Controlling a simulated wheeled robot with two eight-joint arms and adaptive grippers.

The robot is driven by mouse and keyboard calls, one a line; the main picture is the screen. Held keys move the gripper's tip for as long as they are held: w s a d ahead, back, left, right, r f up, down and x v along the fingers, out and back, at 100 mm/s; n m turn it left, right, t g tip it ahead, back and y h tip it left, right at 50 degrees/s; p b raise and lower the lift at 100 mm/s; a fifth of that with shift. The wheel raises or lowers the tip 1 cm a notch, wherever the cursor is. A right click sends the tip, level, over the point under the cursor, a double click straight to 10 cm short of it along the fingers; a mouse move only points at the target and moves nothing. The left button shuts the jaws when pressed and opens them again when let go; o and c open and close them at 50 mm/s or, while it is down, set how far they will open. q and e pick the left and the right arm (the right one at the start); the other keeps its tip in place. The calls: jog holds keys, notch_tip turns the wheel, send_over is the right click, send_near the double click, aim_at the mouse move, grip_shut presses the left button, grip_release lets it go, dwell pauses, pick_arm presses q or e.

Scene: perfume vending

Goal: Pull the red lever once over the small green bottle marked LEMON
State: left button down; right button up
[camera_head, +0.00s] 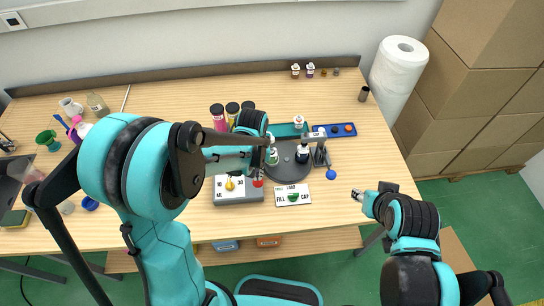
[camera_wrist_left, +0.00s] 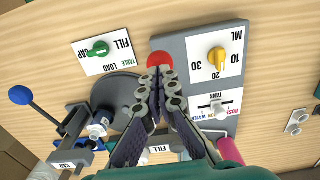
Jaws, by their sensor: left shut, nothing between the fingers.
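A red ball knob (camera_head: 257,183) sits at the front of the grey dispenser by the dial panel; it also shows in the left wrist view (camera_wrist_left: 158,58). My left gripper (camera_wrist_left: 159,72) is shut and empty, with its fingertips right at the knob; whether they touch it I cannot tell. A small greenish bottle (camera_head: 271,156) stands on the dark turntable (camera_head: 288,168), partly behind my left arm. Its label is too small to read. My right gripper (camera_head: 358,195) is above the table's right front edge, empty; its finger opening is unclear.
A dial panel (camera_head: 230,187) with a yellow knob and a FILL/LOAD/CAP panel (camera_head: 292,194) with a green knob lie in front. A dark bottle (camera_head: 302,154) stands by the CAP station. A blue ball knob (camera_head: 331,174) is at the right. Jars stand behind.

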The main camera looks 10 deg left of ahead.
aim_at(258, 182)
pick_arm(q)
jog(key=shift+f, duration=0.1)
jog(key=shift+f+b, duration=2.95)
jog(key=shift+f, duration=0.2)
jog(key=shift+r, duration=0.15)
jog(key=shift+r+p, duration=3.45)
jog(key=shift+r, duration=1.2)
